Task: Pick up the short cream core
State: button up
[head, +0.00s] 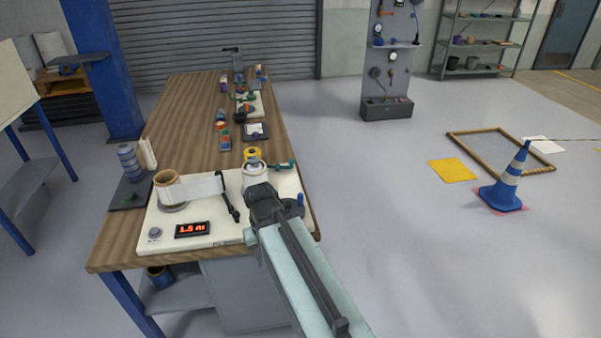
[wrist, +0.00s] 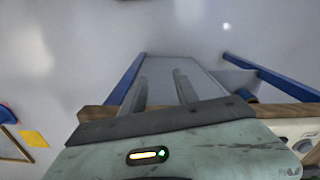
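My gripper (head: 265,200) is above the near right corner of the workbench in the head view. In the wrist view its two grey fingers (wrist: 163,88) stand apart with nothing between them. A pale, short cylinder (head: 254,176) stands on the cream machine plate just behind my gripper, partly hidden by it; I cannot tell whether it is the short cream core. A slim cream cylinder (head: 148,153) stands beside a blue-banded roll (head: 128,160) at the bench's left edge.
The cream machine plate (head: 219,232) carries a brown-cored roll (head: 168,183) with a pale strip, a black lever and a red display (head: 192,230). Small items line the bench's far right side. A blue cone (head: 507,182) stands on the floor at right; the floor between is clear.

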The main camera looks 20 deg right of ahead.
aim_at(249, 178)
jog(key=u, duration=3.6)
jog(key=k, duration=2.85)
jog(key=z, duration=0.6)
jog(key=i, duration=1)
jog(key=u, duration=0.05)
